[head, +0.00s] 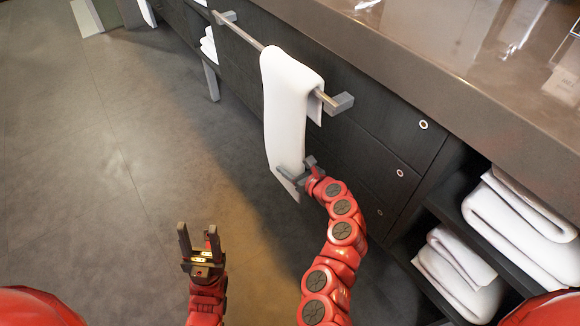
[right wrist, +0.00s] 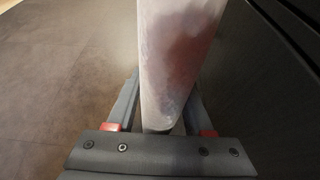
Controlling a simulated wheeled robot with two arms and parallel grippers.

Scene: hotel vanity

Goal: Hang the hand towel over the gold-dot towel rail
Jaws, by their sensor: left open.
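The white hand towel (head: 284,110) hangs draped over the metal towel rail (head: 238,37) on the dark vanity front, near the rail's right-hand bracket. Its long front part hangs down, and a short back part shows behind the rail. My right gripper (head: 292,175) is at the towel's lower end. In the right wrist view the towel (right wrist: 178,60) hangs between the spread fingers (right wrist: 160,112), whose tips it partly hides. My left gripper (head: 199,243) is open and empty over the floor, apart from the towel. I cannot make out a gold dot on the rail.
The brown countertop (head: 400,50) overhangs dark drawers with small round knobs (head: 423,125). Folded white towels (head: 520,215) lie on open shelves at the lower right. More white towels (head: 208,45) show at the far end. The grey floor (head: 90,170) at the left is clear.

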